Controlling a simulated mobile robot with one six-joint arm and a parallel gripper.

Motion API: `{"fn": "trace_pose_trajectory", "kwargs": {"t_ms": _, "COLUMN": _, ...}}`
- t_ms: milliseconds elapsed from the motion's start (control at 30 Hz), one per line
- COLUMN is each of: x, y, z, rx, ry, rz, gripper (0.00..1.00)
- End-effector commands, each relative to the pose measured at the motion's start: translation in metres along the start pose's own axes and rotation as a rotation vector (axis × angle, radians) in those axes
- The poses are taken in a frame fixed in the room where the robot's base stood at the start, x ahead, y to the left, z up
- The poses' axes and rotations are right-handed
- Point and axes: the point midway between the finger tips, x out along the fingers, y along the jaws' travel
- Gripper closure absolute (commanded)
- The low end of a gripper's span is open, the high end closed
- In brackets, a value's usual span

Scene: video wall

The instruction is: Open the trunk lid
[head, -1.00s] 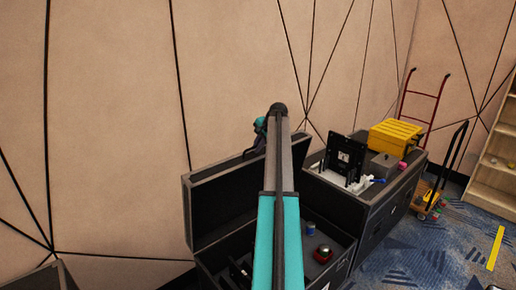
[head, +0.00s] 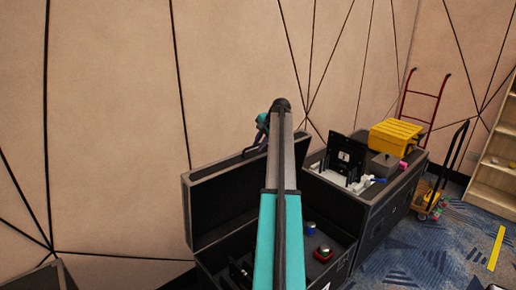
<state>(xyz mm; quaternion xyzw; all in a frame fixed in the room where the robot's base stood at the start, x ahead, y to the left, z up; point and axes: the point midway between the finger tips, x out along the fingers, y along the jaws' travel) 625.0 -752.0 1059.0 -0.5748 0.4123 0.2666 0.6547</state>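The black trunk (head: 340,275) stands in the lower middle of the head view. Its lid (head: 215,205) is raised and stands upright, tilted back toward the wall, with its dark inner side showing. My arm reaches across the trunk and hides part of the lid and the interior. My gripper (head: 256,147) is at the top edge of the lid, near its right end, mostly hidden behind my arm. I cannot tell whether it touches the lid or whether its fingers are open.
Inside the trunk are a blue can (head: 310,228) and a red item (head: 323,253). A second black case (head: 385,205) stands close on the right, carrying a dark panel (head: 346,156) and a yellow toolbox (head: 396,136). A red hand truck (head: 424,95) is behind; carpet is free at right.

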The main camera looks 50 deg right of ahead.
Motion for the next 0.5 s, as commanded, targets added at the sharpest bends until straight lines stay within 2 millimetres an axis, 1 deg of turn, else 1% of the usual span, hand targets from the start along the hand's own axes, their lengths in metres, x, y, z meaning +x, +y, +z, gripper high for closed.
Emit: {"fn": "trace_pose_trajectory", "kwargs": {"t_ms": 500, "x": -0.077, "y": 0.001, "z": -0.002, "rx": 0.001, "ry": 0.004, "rz": -0.002, "gripper": 0.83}}
